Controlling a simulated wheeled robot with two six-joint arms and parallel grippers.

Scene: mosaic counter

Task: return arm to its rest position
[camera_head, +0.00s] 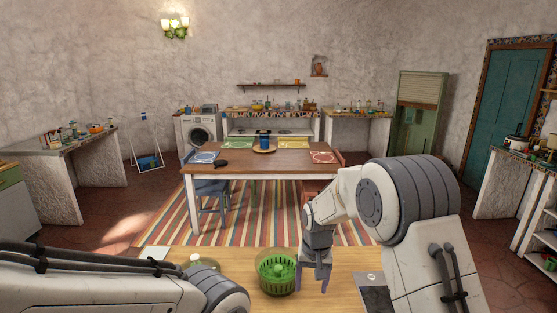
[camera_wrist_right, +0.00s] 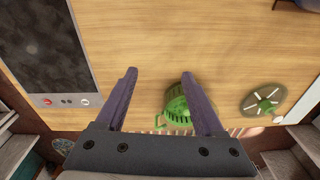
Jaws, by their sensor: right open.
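My right gripper (camera_head: 313,286) hangs pointing down over the wooden counter (camera_head: 330,262), just right of a green basket-like container (camera_head: 274,278). In the right wrist view its two purple-grey fingers (camera_wrist_right: 159,74) are spread apart, with nothing held between them.
A dark hob panel (camera_head: 374,291) lies right of my right gripper. A round grey lid with a green knob (camera_wrist_right: 246,104) lies beside the green container in the wrist view. A dining table (camera_head: 262,172) stands beyond the counter, over a striped rug.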

